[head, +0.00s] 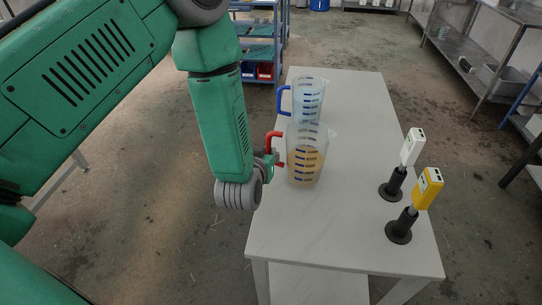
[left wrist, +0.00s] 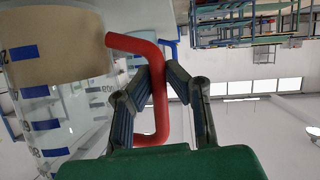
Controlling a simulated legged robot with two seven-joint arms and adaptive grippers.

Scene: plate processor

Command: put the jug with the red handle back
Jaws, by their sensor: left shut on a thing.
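The jug with the red handle (head: 305,158) is clear with blue marks and holds yellowish liquid. In the head view it appears upright at the left side of the white table. I cannot tell whether its base touches the tabletop. My left gripper (head: 277,158) is at its red handle. In the left wrist view the gripper (left wrist: 158,92) is shut around the upright bar of the red handle (left wrist: 158,75), one finger on each side. Behind this jug stands a clear jug with a blue handle (head: 308,98). My right gripper is not in view.
The white table (head: 355,190) carries a white device (head: 411,148) and a yellow device (head: 428,187) on black stands at the right. The tabletop's front and middle are clear. A shelf with bins (head: 262,72) stands behind, and metal benches (head: 470,65) stand at the right.

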